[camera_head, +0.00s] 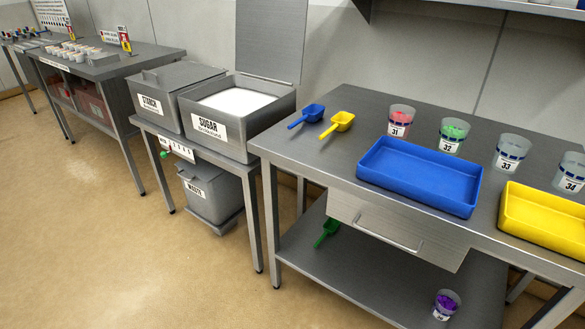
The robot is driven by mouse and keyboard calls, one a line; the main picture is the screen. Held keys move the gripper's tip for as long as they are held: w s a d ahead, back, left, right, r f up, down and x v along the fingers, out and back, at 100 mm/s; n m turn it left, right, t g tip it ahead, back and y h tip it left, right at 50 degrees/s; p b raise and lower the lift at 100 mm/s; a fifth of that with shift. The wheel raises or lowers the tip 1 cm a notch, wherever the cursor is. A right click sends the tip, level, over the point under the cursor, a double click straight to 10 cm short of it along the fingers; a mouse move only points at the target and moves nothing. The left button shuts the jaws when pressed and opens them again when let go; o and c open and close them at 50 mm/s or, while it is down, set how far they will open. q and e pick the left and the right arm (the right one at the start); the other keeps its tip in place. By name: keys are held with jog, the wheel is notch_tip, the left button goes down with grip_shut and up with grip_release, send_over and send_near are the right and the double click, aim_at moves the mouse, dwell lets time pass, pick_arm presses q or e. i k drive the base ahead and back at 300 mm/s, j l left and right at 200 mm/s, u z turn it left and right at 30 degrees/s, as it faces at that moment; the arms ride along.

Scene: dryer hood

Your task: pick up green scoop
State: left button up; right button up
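The green scoop (328,231) lies on the lower shelf (338,267) of the near metal table. It is left of the drawer, under the table top, and partly in shade. A blue scoop (307,116) and a yellow scoop (337,125) lie on the table top at its left end. Neither of my grippers shows in the head view.
Blue tray (420,200), yellow tray (545,240) and several numbered cups (401,121) stand on the table top (300,150). A drawer (395,232) hangs above the shelf. A cup with purple contents (446,304) stands on the shelf. The open sugar bin (216,129) is left. Floor in front is clear.

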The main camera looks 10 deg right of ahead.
aim_at(331, 225)
jog(key=i+j+z, duration=0.4)
jog(key=i+j, duration=1.05)
jog(key=i, duration=0.15)
jog(key=i+j+z, duration=0.15)
jog(key=i, duration=0.2)
jog(key=i+l, duration=0.15)
